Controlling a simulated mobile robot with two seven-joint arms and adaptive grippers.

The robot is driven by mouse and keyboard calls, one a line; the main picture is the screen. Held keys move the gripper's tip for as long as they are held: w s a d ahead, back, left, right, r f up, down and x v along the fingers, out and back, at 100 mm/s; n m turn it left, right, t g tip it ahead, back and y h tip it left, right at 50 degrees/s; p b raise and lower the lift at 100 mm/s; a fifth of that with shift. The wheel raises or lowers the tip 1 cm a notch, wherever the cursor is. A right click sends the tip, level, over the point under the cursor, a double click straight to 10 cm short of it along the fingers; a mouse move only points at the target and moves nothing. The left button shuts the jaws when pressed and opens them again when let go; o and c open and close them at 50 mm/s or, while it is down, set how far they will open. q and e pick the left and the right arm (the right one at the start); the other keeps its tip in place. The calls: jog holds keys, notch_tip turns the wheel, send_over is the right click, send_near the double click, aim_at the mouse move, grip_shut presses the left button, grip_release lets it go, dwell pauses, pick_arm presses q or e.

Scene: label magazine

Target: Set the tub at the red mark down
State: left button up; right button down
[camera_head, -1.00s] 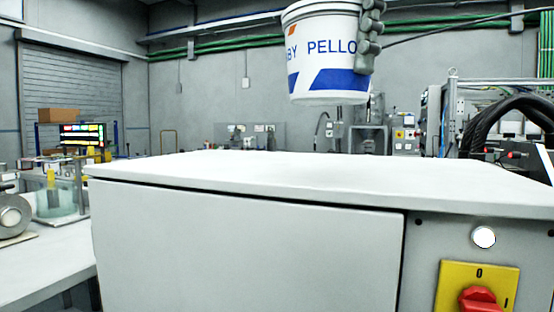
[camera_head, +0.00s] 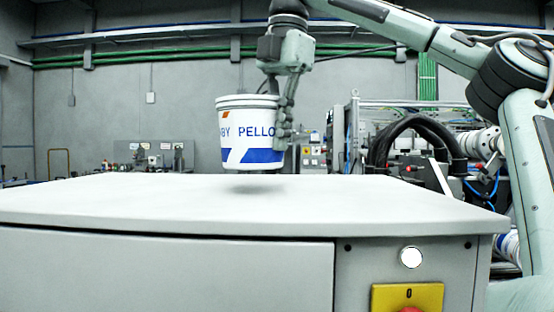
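A white tub (camera_head: 248,134) with blue lettering and blue and orange patches hangs upright above the grey-white top of a cabinet (camera_head: 120,203). A soft shadow (camera_head: 262,190) lies on the top below it, and a small gap seems to remain between them. My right gripper (camera_head: 283,122) points down at the tub's right side, its fingers closed on the tub wall. The far finger is hidden by the tub. I see no red mark on the cabinet top. My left gripper is out of view.
The cabinet top is otherwise bare. Its front has a white round button (camera_head: 411,257) and a yellow switch plate (camera_head: 408,296) with a red knob. Black hoses (camera_head: 420,125) and machinery stand behind at the right.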

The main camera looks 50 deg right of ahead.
notch_tip(320, 180, down, 4)
jog(key=shift+d+f, duration=0.1)
jog(key=shift+d, duration=0.05)
dwell(0.3)
jog(key=c, duration=1.7)
grip_release()
jog(key=shift+s+d+r, duration=0.1)
jog(key=shift+s+r, duration=0.05)
jog(key=shift+r, duration=1.75)
jog(key=shift+s+r, duration=0.15)
jog(key=shift+r, duration=1.75)
